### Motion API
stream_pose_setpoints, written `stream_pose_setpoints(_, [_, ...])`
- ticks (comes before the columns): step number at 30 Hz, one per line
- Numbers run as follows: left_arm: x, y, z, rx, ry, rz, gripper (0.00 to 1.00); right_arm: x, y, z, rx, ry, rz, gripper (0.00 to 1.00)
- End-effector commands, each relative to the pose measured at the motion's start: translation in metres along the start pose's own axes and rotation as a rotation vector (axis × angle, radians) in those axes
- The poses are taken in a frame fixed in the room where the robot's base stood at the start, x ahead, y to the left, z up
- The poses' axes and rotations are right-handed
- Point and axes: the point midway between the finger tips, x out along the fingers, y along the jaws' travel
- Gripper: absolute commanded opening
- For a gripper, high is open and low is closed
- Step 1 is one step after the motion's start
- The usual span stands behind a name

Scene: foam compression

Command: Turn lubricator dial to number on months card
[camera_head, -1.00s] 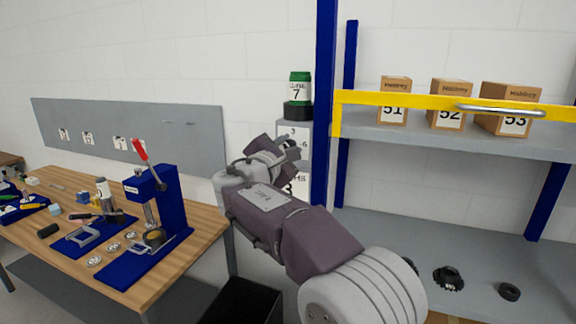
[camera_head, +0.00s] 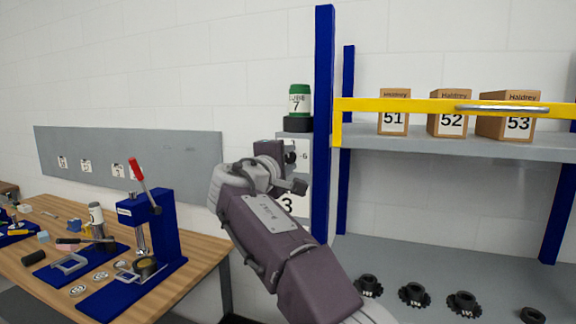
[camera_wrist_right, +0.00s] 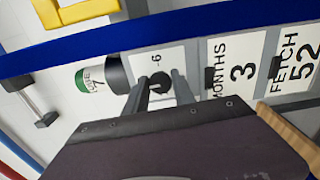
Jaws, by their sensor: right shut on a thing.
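The lubricator, with a green top and a white "LUBE 7" label (camera_head: 299,100), stands on a black base above a white dial plate. The months card (camera_wrist_right: 241,72) reads "3" in the right wrist view; it is partly covered in the head view (camera_head: 289,203). The dial is a small dark knob (camera_wrist_right: 160,84) on the white plate, with a "6" legible beside it; its other numbers are hidden. My right gripper (camera_wrist_right: 160,78) is shut on the dial, one finger on each side. In the head view my right gripper (camera_head: 290,170) partly hides the plate. My left gripper is out of view.
A blue post (camera_head: 323,150) stands close right of the dial. Shelving beyond holds numbered boxes (camera_head: 450,115) above and dark geared parts (camera_head: 415,294) below. A "FETCH 52" card (camera_wrist_right: 298,70) neighbours the months card. A wooden bench (camera_head: 205,250) with a blue press is at left.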

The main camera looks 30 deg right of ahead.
Motion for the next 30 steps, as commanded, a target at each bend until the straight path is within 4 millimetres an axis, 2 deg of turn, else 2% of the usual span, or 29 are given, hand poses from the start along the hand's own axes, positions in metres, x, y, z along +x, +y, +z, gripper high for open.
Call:
stream_pose_setpoints(19, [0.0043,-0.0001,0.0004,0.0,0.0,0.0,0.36,0.0001,-0.0009,0.0001,0.048,-0.001,-0.002,0.0])
stream_pose_setpoints(20, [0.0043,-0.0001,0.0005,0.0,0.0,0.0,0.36,0.0001,-0.001,0.0001,0.047,-0.001,-0.002,0.33])
stream_pose_setpoints(21, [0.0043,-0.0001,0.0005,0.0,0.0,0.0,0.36,0.0002,-0.001,0.0001,0.047,-0.001,-0.002,0.45])
stream_pose_setpoints(22, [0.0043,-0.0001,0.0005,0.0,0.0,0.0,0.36,0.0002,-0.001,0.0001,0.047,-0.001,-0.002,0.51])
stream_pose_setpoints(30, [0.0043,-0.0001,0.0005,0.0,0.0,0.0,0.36,0.0,-0.0008,-0.0001,0.047,0.0,-0.001,0.51])
